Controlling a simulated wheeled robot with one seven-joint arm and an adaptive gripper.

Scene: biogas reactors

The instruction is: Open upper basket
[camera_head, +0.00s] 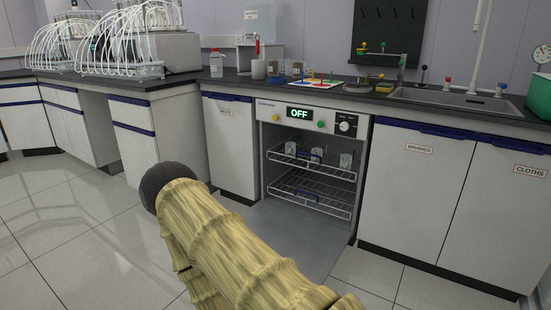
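The washer (268,106) under the counter has its door (285,238) folded down flat in front of it. Its display reads OFF. The upper basket (318,170), a white wire rack, sits inside the opening with several clear glass vessels (316,154) in it. The lower basket (310,198) is below it, also inside, with a small blue part at its front. My arm, in a yellow bamboo-like cover, rises from the bottom centre to the left of the door. My gripper is not in view, so its state is hidden.
White cabinets flank the washer, labelled BRUSHES (418,149) and CLOTHS (530,171) on the right. The tiled floor (80,225) at left is clear.

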